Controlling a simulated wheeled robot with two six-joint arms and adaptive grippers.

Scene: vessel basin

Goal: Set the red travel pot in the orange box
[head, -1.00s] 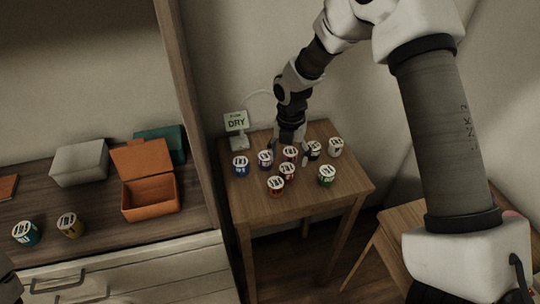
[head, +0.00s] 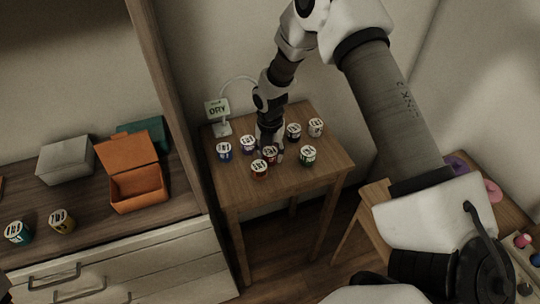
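Several lidded pots stand on a small wooden side table. Two reddish pots are close together near its middle: one at the front (head: 260,170) and one just behind it (head: 270,155). I cannot tell for sure which is the red travel pot. My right gripper (head: 268,149) points down among the pots, right behind and over the reddish ones. Its fingers are small and dark, and it hides part of the group, so its opening and any contact are unclear. The orange box (head: 138,190) stands on the counter at left, lid raised, inside looking empty.
A blue (head: 224,151), a purple (head: 250,149) and a green pot (head: 308,156) stand around the gripper. A sign reading DRY (head: 217,110) is at the table's back left. A tall wooden panel (head: 165,85) rises between counter and table. A grey box (head: 66,160) flanks the orange box.

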